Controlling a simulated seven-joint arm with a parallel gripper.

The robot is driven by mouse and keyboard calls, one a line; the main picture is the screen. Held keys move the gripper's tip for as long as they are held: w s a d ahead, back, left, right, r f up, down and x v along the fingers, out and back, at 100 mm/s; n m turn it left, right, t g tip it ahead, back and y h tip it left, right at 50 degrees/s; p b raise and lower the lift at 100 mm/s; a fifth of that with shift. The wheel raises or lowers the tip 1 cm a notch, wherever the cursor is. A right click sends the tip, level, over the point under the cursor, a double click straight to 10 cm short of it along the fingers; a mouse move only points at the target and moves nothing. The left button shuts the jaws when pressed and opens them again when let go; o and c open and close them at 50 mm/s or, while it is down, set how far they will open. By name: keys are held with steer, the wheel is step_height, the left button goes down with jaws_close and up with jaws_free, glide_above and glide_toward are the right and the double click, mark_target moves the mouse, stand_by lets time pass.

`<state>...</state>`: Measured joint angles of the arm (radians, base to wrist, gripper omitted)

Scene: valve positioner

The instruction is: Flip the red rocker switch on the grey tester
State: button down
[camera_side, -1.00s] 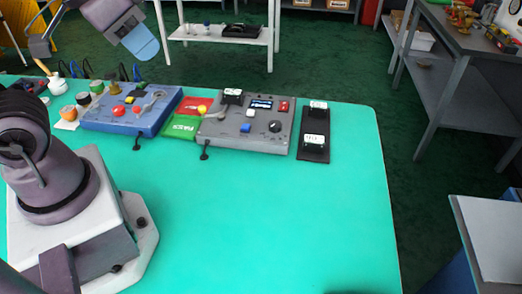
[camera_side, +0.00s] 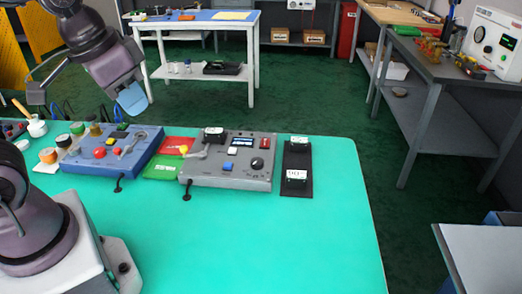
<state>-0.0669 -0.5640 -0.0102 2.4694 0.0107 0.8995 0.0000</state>
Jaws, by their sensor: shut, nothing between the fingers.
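The grey tester (camera_side: 217,179) lies on the green table, right of the blue tester. Its red rocker switch (camera_side: 265,142) is small, at the upper right of the panel, beside the display (camera_side: 242,142) and above the black dial (camera_side: 257,164). Which way the rocker is tipped is too small to tell. My gripper (camera_side: 132,101) is at the upper left with light blue fingertips, shut and empty. In the picture it is above the blue tester, well left of the switch and apart from it.
The blue tester (camera_side: 131,165) has buttons and a lever. Red (camera_side: 175,145) and green (camera_side: 163,168) pieces lie between the testers. A black plate with white-labelled parts (camera_side: 296,160) stands to the right. The table's front right (camera_side: 270,240) is clear.

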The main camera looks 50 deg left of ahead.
steer(key=w+a+f+m+g+y, duration=0.1)
steer(key=w+a+f, duration=0.3)
steer(key=w, duration=0.2)
steer(key=w+a+f+m+y, duration=0.1)
steer(key=w+a+f, duration=0.2)
steer(key=w, duration=0.4)
steer(key=m+t+h, duration=0.3)
steer(key=m+t, duration=0.4)
steer(key=m, duration=0.3)
glide_above(267, 141)
steer(key=s+d, duration=0.1)
step_height(267, 141, down, 10)
steer(key=shift+s+r, duration=0.1)
steer(key=shift+w+a+f, duration=0.15)
steer(key=shift+f, duration=1.3)
steer(key=shift+w+a+f, duration=0.15)
steer(key=shift+f, duration=1.3)
steer(key=shift+w+a+f, duration=0.15)
steer(key=shift+f, duration=1.3)
steer(key=shift+f, duration=0.1)
steer(key=shift+f, duration=0.35)
